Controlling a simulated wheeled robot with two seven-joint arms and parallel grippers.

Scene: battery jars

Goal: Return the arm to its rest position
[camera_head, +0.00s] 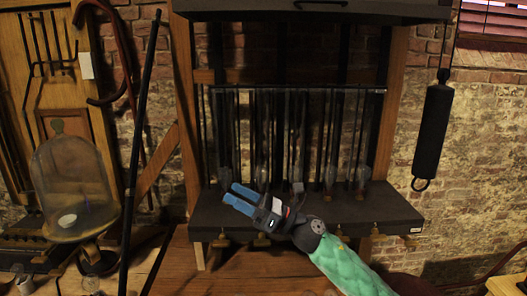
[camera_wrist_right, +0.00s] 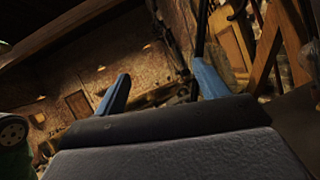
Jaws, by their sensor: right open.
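My right gripper (camera_head: 233,193) is open and empty in the head view. Its two blue fingers point up and left, in front of the left part of a dark shelf (camera_head: 390,212). In the right wrist view the blue fingers (camera_wrist_right: 160,72) stand wide apart with nothing between them. My right arm (camera_head: 345,266), with a green sleeve, comes in from the lower right. Several glass jars (camera_head: 359,179) stand or hang in a row above the shelf, among dark rods; their exact support is hard to tell. I make out no left gripper in either view.
A glass dome (camera_head: 76,182) on a wooden base stands at the left. A long dark pole (camera_head: 139,120) leans beside it. A black cylinder (camera_head: 432,130) hangs at the right. Wooden posts frame the shelf, and a brick wall is behind. A wooden surface (camera_head: 240,268) lies below.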

